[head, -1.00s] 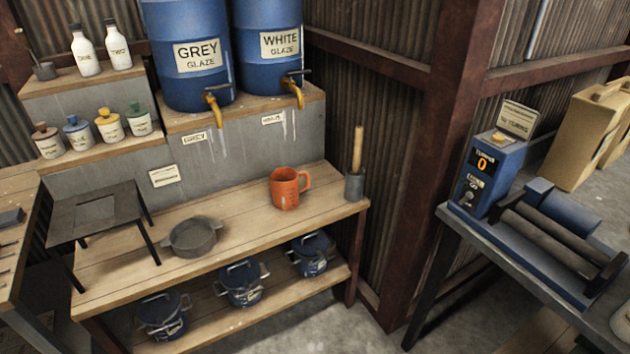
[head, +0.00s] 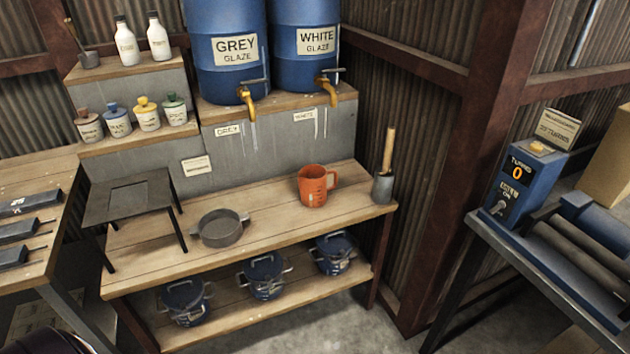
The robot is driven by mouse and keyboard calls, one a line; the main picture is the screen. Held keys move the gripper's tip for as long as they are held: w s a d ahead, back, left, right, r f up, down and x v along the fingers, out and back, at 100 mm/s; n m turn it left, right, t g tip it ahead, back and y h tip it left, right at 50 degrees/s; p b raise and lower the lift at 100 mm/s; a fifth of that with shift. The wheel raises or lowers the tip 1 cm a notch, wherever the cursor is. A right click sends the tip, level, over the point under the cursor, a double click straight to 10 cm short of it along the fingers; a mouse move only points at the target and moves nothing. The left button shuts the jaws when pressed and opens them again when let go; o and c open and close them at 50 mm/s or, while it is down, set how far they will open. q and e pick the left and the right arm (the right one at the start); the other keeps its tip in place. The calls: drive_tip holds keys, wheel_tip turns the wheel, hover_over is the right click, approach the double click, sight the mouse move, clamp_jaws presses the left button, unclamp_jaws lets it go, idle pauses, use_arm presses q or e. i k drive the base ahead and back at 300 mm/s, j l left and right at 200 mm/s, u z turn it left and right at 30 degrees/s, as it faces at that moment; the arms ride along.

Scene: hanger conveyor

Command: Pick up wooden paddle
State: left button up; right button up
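The wooden paddle (head: 388,148) stands nearly upright in a small grey holder (head: 382,188) at the right end of the wooden workbench (head: 270,218). Only its upper part, a light wooden stick, shows; its lower end is hidden in the holder. Neither of my grippers is in the head view.
An orange jug (head: 315,186) stands just left of the holder, and a grey pan (head: 221,228) and a dark stand (head: 128,196) are further left. Lidded pots (head: 265,278) sit on the lower shelf. A blue roller machine (head: 520,185) is on the right table.

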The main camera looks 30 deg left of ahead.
sight(386, 172)
drive_tip(key=i+j+z, duration=0.2)
drive_tip(key=j, duration=0.15)
drive_tip(key=i+j+z, duration=0.25)
drive_tip(key=j+z, duration=0.2)
drive_tip(key=j, duration=0.3)
